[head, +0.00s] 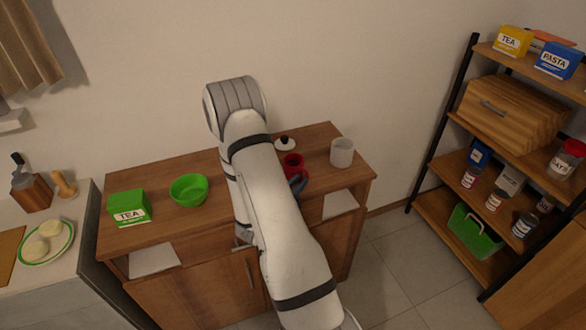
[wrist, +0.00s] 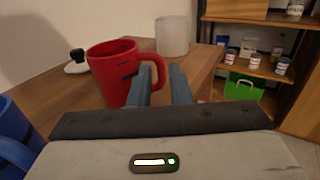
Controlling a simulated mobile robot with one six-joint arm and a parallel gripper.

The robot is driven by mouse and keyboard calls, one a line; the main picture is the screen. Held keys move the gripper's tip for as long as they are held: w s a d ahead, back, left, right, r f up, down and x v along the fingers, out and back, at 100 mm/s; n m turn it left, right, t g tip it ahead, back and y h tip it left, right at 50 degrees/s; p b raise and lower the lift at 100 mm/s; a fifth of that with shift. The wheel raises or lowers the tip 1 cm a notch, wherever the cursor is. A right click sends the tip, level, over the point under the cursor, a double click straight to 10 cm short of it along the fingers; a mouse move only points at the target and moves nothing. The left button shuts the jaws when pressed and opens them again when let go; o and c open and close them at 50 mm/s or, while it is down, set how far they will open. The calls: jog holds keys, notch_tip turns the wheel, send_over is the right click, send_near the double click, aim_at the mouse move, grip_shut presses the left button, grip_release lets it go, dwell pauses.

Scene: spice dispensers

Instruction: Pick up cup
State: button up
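A red cup (head: 296,160) stands upright on the wooden cabinet top (head: 158,183), partly hidden by my arm in the head view. In the wrist view the red cup (wrist: 107,72) is just ahead and left of my gripper (wrist: 162,78), its handle facing the fingers. The fingers are apart, and the far end of the handle shows between them. I cannot tell whether they touch it. A white cup (head: 342,152) stands further right and also shows in the wrist view (wrist: 172,36). Part of a blue object (wrist: 14,132), perhaps another cup, is at the lower left.
A white lid with a black knob (head: 285,143) lies behind the red cup. A green bowl (head: 188,190) and a green tea box (head: 129,208) are left of my arm. A shelf rack (head: 470,125) stands right, across open floor (head: 400,250).

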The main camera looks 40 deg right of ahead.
aim_at(293, 163)
jog(key=p+x, duration=0.2)
jog(key=x, duration=0.5)
jog(key=shift+f+p, duration=0.1)
jog(key=shift+p, duration=0.25)
jog(key=shift+c, duration=0.4)
grip_shut()
